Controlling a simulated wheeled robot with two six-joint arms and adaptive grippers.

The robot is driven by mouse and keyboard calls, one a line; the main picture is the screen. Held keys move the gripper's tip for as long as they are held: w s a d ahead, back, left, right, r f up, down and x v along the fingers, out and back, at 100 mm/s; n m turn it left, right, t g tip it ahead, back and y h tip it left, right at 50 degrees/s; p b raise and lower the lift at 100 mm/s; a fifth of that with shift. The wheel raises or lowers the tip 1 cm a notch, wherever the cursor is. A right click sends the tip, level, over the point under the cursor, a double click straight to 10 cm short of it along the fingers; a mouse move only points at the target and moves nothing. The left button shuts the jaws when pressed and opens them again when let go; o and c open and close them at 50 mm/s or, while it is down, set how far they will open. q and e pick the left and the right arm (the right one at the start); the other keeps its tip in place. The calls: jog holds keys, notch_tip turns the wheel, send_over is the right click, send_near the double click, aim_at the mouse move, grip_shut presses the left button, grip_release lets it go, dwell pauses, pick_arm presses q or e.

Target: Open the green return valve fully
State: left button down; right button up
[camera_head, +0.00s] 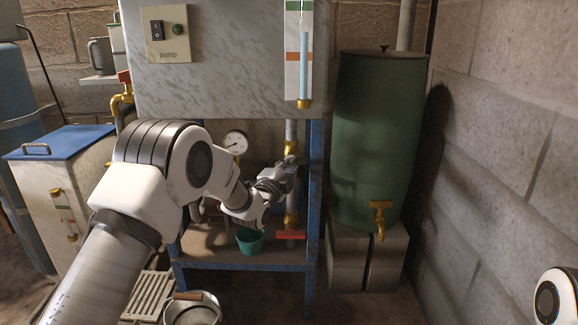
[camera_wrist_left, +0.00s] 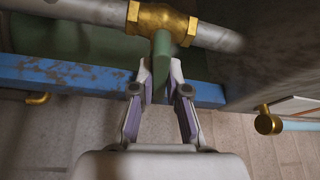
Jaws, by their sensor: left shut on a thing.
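The green return valve has a brass body (camera_wrist_left: 160,18) on a grey pipe, and its green lever (camera_wrist_left: 161,45) stands out across the pipe in the left wrist view. My left gripper (camera_wrist_left: 160,82) is shut on the free end of this lever, one finger on each side. In the head view my left gripper (camera_head: 285,175) is at the vertical pipe below the tank, just under the brass valve body (camera_head: 291,148). The lever is hidden there behind the gripper. My right gripper is not in view.
A red-handled valve (camera_head: 291,235) sits lower on the same pipe, near a green cup (camera_head: 250,244). A blue frame post (camera_head: 315,200) stands close right of the gripper. A green barrel (camera_head: 375,140) with a brass tap (camera_head: 380,207) is farther right. A gauge (camera_head: 235,142) is left.

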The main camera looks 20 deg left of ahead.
pick_arm(q)
jog(key=shift+d+f+n+t+y+p, duration=0.1)
jog(key=shift+n+t+y+p, duration=0.3)
jog(key=shift+n+y, duration=2)
jog(key=shift+d+f+n+t+y+p, duration=0.1)
jog(key=shift+n+t+y+p, duration=0.35)
jog(key=shift+n, duration=3.95)
jog(key=shift+d+f+n+t+y+p, duration=0.1)
jog(key=shift+n+t+y, duration=0.8)
jog(key=shift+n, duration=2.5)
jog(key=shift+g+y, duration=0.45)
jog(key=shift+y, duration=0.1)
jog(key=c, duration=1.2)
grip_release()
jog(key=shift+r, duration=0.1)
jog(key=v, duration=1.2)
jog(key=shift+a, duration=0.1)
